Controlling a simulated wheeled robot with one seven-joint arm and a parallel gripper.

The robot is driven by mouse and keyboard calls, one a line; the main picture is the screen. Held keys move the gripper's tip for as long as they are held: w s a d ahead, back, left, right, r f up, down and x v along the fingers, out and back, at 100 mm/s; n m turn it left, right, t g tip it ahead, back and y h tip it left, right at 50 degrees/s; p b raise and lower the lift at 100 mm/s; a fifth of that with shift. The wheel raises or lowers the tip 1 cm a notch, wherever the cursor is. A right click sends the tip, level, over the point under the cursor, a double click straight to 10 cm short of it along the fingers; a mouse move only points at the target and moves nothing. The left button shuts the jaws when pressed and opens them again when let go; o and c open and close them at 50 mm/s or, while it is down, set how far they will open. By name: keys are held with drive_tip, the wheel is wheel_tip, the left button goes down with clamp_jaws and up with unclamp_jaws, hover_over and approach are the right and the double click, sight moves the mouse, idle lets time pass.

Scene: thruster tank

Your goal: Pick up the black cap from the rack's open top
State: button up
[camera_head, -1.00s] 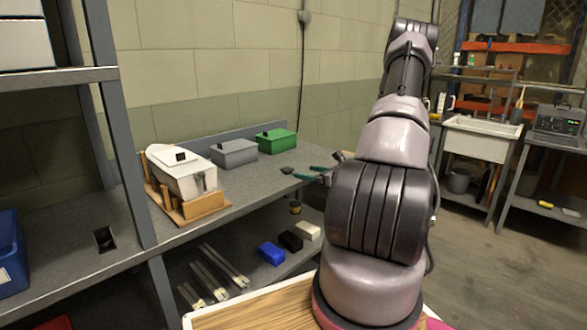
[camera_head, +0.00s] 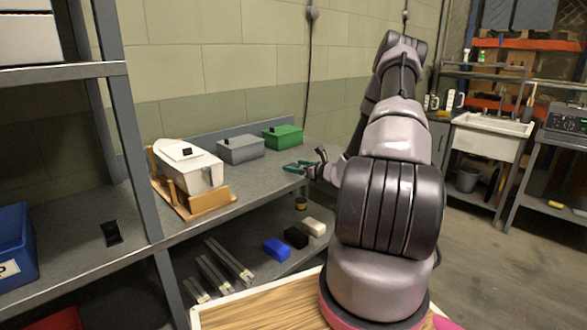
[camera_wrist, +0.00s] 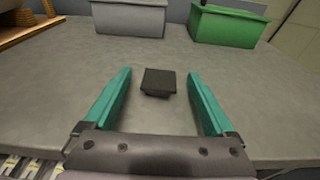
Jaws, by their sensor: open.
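The black cap (camera_wrist: 158,80) is a small dark block on the grey open top of the rack (camera_wrist: 60,75). In the wrist view it lies between the tips of my gripper (camera_wrist: 159,73), with clear space to both teal fingers. My gripper is open and empty, and I see no contact with the cap. In the head view my gripper (camera_head: 300,167) is low over the rack top near its right end. I cannot make out the cap there; it seems hidden at the fingers.
Behind the cap are a grey box (camera_wrist: 130,18) and a green box (camera_wrist: 227,27). A white boat-shaped model (camera_head: 188,168) sits in a wooden cradle (camera_head: 205,203) to the left. Blue, black and white blocks lie on the lower shelf. The rack top around the cap is clear.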

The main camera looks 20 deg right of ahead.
clamp_jaws()
